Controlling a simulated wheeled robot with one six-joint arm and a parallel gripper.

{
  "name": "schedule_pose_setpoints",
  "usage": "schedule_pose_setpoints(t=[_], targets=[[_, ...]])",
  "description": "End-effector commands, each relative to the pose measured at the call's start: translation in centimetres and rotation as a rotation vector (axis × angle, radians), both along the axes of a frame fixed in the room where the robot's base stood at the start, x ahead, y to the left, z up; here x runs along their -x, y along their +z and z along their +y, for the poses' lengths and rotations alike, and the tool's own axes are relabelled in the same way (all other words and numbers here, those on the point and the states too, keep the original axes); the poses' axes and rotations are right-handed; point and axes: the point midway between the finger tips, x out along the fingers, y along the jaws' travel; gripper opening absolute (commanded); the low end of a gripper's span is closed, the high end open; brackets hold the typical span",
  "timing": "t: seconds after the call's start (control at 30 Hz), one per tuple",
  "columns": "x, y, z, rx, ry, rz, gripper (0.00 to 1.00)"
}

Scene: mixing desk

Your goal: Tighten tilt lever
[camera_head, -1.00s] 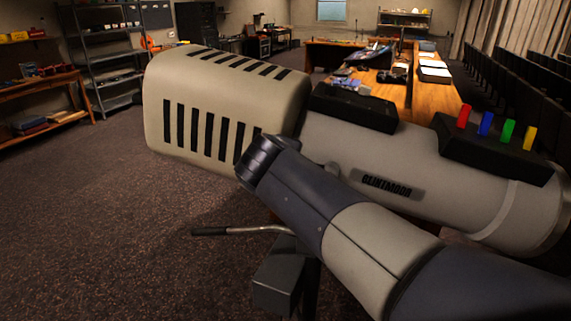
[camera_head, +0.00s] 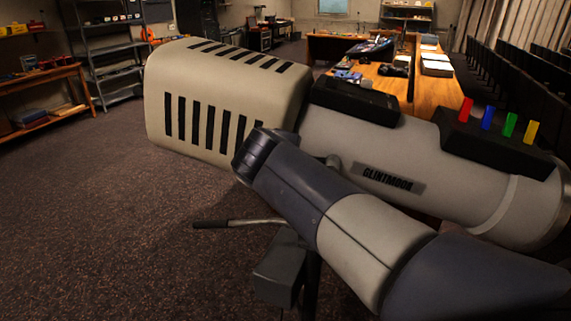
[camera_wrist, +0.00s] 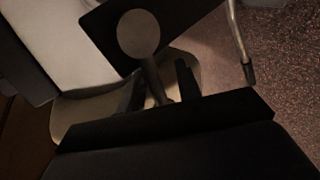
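The spotlight has a beige slotted lamp housing (camera_head: 225,100) and a grey barrel (camera_head: 440,190) with a GLINTMOOR plate. In the wrist view a grey lever (camera_wrist: 138,34) with a round flat end, which looks like the tilt lever, stands beyond my gripper (camera_wrist: 160,88). Its stem runs down between my two dark fingers, which are apart, one on each side. I cannot tell whether either finger touches the stem. In the head view my gripper is hidden behind my arm, and only a small grey rounded part (camera_head: 333,162) shows by the barrel.
A bent metal handle with a black grip (camera_head: 210,224) sticks out left below the housing; it also shows in the wrist view (camera_wrist: 240,40). A grey block (camera_head: 280,268) is on the stand. A wooden desk (camera_head: 440,95) stands behind. The carpet at left is clear.

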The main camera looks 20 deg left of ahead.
Motion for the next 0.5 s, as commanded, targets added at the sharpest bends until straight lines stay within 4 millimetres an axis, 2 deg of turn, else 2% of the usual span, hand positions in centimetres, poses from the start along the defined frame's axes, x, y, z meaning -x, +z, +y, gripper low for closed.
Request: schedule_pose_setpoints(t=[0.27, 0.5], targets=[[0.5, 0.3, 0.0, -0.001, 0.001, 0.0, 0.33], [4.1, 2.5, -0.6, -0.004, 0.003, -0.002, 0.33]])
